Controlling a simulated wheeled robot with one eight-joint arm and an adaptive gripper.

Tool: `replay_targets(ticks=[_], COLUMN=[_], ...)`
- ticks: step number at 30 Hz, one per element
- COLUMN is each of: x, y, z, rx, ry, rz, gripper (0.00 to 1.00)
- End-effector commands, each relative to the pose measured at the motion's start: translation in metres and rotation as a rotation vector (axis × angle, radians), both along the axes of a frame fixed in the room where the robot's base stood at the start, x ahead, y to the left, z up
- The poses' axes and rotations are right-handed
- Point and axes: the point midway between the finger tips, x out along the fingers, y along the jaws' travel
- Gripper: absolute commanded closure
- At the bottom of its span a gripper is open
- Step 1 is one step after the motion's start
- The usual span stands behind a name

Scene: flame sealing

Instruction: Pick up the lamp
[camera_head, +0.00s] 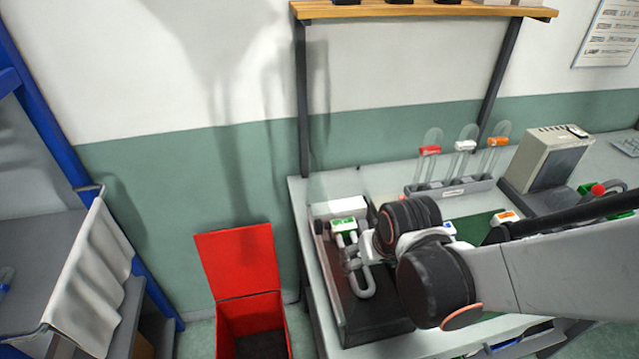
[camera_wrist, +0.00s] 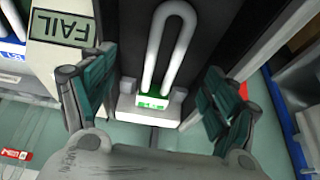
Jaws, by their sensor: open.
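A lamp with a U-shaped white tube (camera_wrist: 168,45) and a green-labelled base (camera_wrist: 153,101) lies between my fingers in the wrist view, with a visible gap on each side. In the head view, its green label (camera_head: 343,226) and U-tube (camera_head: 366,283) show over a dark tray (camera_head: 385,325). My gripper (camera_wrist: 155,98) is open, with dark green finger pads left and right of the lamp base. In the head view my wrist hides part of the tray, and the fingertips are hard to make out.
A panel marked FAIL (camera_wrist: 62,28) stands beside the lamp. A rack (camera_head: 450,190) holds upright lamps with red, white and orange bases at the back of the bench. A grey machine (camera_head: 548,160) stands right of it. An open red bin (camera_head: 238,262) is on the floor left.

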Motion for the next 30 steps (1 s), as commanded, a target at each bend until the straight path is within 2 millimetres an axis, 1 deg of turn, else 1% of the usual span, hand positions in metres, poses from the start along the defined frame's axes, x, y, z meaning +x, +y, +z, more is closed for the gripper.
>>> replay_targets(ticks=[3, 7, 9, 11, 18, 22, 25, 30], x=[0.002, 0.003, 0.008, 0.016, 0.062, 0.085, 0.097, 0.106], y=[0.006, 0.009, 0.010, 0.012, 0.021, 0.026, 0.028, 0.030], z=[-0.010, -0.015, -0.016, -0.017, -0.018, -0.017, -0.017, -0.016], rx=[-0.002, -0.005, -0.004, -0.004, -0.004, -0.004, -0.004, -0.004], ry=[0.014, 0.020, 0.022, 0.022, 0.021, 0.021, 0.021, 0.021], rz=[0.012, 0.017, 0.018, 0.018, 0.017, 0.017, 0.017, 0.017], gripper=[0.20, 0.20, 0.20, 0.20, 0.20, 0.20, 0.20, 0.20])
